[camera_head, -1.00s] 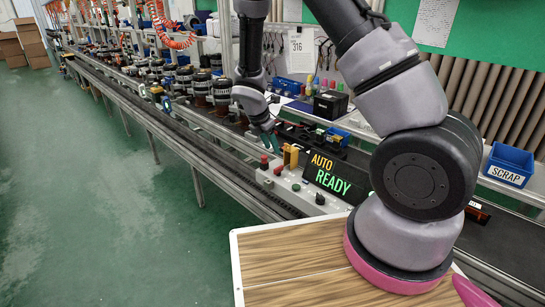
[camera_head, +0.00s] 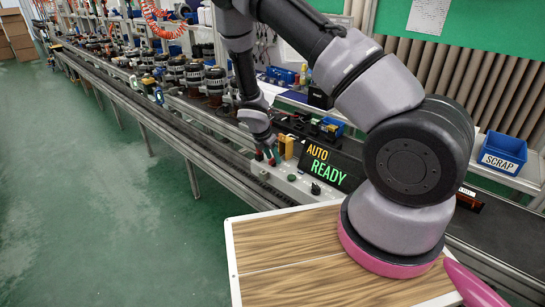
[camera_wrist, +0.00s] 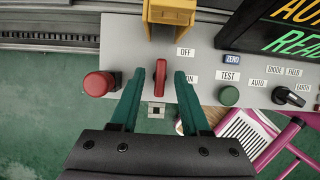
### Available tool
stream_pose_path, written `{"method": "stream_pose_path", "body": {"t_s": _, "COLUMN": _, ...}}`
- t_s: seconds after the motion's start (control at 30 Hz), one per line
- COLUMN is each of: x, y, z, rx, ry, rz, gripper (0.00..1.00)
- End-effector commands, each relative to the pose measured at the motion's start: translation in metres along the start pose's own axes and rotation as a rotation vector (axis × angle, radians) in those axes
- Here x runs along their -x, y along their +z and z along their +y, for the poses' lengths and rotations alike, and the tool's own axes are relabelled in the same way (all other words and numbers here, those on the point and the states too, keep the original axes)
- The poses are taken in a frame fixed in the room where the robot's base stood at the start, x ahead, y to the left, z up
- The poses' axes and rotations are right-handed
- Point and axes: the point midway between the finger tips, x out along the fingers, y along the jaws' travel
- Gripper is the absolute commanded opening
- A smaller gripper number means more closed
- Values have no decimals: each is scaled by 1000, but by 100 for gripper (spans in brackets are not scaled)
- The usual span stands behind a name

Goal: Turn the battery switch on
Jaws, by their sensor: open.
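The battery switch is a red lever (camera_wrist: 160,80) on the grey control panel (camera_wrist: 118,35), upright in the wrist view. An OFF label (camera_wrist: 185,52) sits to its upper right. An ON label (camera_wrist: 192,76) lower down is partly covered by my right finger. My gripper (camera_wrist: 159,72) is open, with its teal fingers on either side of the lever and a gap showing on both sides. In the head view my gripper (camera_head: 267,157) is at the left part of the panel (camera_head: 300,186), and the lever is hard to make out there.
A red mushroom button (camera_wrist: 99,83) stands close left of my fingers. A yellow bracket (camera_wrist: 168,12) rises just beyond the lever. A green TEST button (camera_wrist: 229,96) and a black selector knob (camera_wrist: 288,96) lie to the right, below the AUTO READY display (camera_head: 333,166).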

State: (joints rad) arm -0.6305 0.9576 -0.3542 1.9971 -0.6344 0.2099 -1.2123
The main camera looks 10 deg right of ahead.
Motion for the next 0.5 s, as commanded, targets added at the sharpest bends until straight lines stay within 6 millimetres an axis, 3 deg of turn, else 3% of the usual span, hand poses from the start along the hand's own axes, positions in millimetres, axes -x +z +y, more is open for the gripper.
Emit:
{"method": "stream_pose_path", "body": {"t_s": 0.17, "x": 0, "y": 0, "z": 0, "rx": -1, "ry": 0, "rz": 0, "gripper": 46}}
{"method": "stream_pose_path", "body": {"t_s": 0.2, "x": 0, "y": 0, "z": 0, "rx": -1, "ry": 0, "rz": 0, "gripper": 42}}
{"method": "stream_pose_path", "body": {"t_s": 0.3, "x": 0, "y": 0, "z": 0, "rx": -1, "ry": 0, "rz": 0, "gripper": 4}}
{"method": "stream_pose_path", "body": {"t_s": 0.33, "x": 0, "y": 0, "z": 0, "rx": -1, "ry": 0, "rz": 0, "gripper": 0}}
{"method": "stream_pose_path", "body": {"t_s": 0.5, "x": 0, "y": 0, "z": 0, "rx": -1, "ry": 0, "rz": 0, "gripper": 0}}
